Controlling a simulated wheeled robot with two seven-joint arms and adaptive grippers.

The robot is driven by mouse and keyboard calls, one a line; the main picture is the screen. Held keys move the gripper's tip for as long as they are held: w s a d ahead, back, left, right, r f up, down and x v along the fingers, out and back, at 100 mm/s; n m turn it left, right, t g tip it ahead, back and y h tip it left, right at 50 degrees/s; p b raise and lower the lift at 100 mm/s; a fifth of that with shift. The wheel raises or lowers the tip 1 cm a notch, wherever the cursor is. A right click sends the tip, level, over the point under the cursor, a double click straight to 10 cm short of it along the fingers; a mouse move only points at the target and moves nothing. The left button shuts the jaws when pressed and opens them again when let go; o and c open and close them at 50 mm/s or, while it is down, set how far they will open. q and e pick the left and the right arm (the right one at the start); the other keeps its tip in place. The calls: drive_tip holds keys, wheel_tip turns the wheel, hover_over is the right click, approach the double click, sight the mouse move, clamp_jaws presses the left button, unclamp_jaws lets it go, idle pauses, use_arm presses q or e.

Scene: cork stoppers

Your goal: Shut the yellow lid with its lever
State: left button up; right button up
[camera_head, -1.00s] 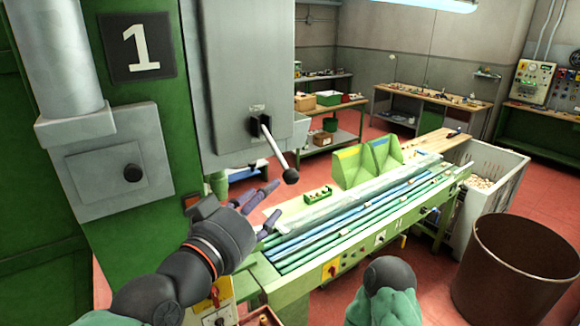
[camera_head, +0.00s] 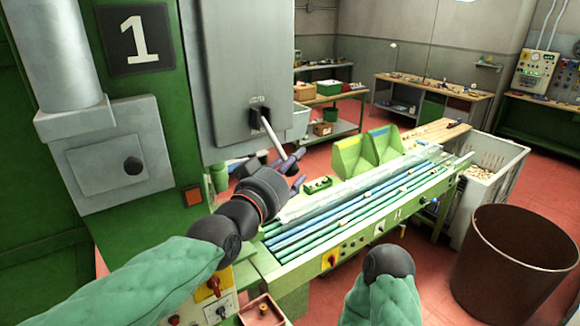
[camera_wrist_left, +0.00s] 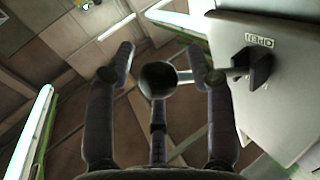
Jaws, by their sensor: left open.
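The lever (camera_head: 272,134) is a light metal rod on the front of the grey box (camera_head: 235,70), slanting down and right. Its dark ball knob is hard to pick out among my fingers in the head view. In the left wrist view the black knob (camera_wrist_left: 158,80) sits between the fingers of my left gripper (camera_wrist_left: 160,58). In the head view my left gripper (camera_head: 298,168) is open at the lever's lower end. I cannot tell whether it touches the knob. I cannot pick out a yellow lid with certainty. My right gripper is not in view.
The green machine body (camera_head: 140,200) with a "1" sign stands at left. A green conveyor bench (camera_head: 350,240) with yellow-green guards (camera_head: 352,158) runs to the right. A brown bin (camera_head: 510,265) stands on the red floor at front right.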

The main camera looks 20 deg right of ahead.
use_arm(q)
drive_tip(key=shift+c, duration=0.2)
clamp_jaws()
